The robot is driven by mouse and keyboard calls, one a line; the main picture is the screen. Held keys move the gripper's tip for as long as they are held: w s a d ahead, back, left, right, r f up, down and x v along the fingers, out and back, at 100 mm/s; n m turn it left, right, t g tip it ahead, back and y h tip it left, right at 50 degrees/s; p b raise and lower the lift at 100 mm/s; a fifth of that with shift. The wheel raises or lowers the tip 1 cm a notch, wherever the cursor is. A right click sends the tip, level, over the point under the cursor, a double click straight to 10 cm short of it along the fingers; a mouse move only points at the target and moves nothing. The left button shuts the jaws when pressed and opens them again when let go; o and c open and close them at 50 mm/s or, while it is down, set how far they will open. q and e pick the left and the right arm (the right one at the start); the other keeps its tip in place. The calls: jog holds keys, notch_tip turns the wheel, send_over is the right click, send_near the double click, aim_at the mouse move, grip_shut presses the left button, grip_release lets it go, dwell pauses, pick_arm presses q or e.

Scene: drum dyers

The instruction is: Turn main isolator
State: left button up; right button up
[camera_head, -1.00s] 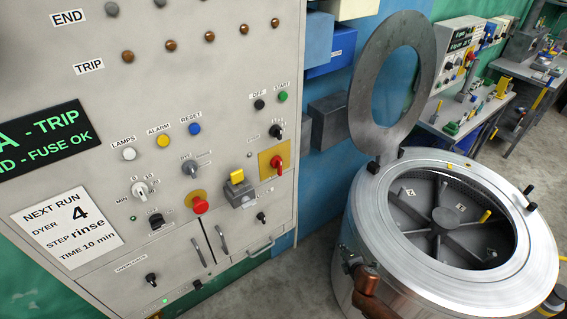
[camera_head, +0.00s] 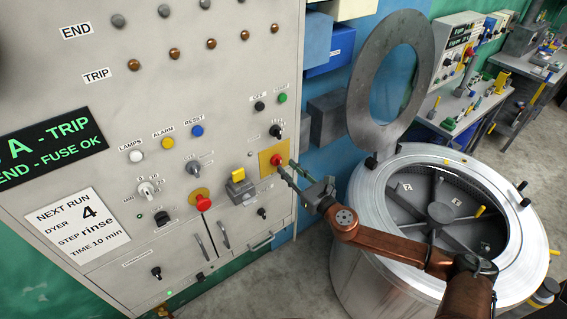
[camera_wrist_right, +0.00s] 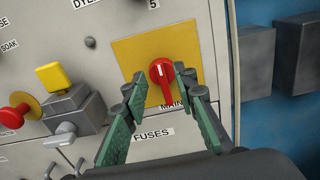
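The main isolator (camera_head: 276,160) is a red rotary knob on a yellow plate, at the right side of the grey panel. In the right wrist view, the red knob (camera_wrist_right: 162,73) has its handle pointing down, and the label "MAIN" is partly covered by a finger. My right gripper (camera_head: 287,171) is at the plate. Its green-padded fingers (camera_wrist_right: 158,88) are spread on either side of the handle, with gaps visible; contact cannot be told. My left gripper is not in view.
A yellow-handled switch (camera_head: 238,174) and a red push button (camera_head: 203,203) are left of the isolator. A blue-grey box (camera_head: 327,118) is mounted right of the panel. An open steel drum (camera_head: 365,245) stands close beneath my right arm.

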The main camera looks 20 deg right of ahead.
aim_at(281, 161)
jog(key=shift+x, duration=1.7)
grip_shut()
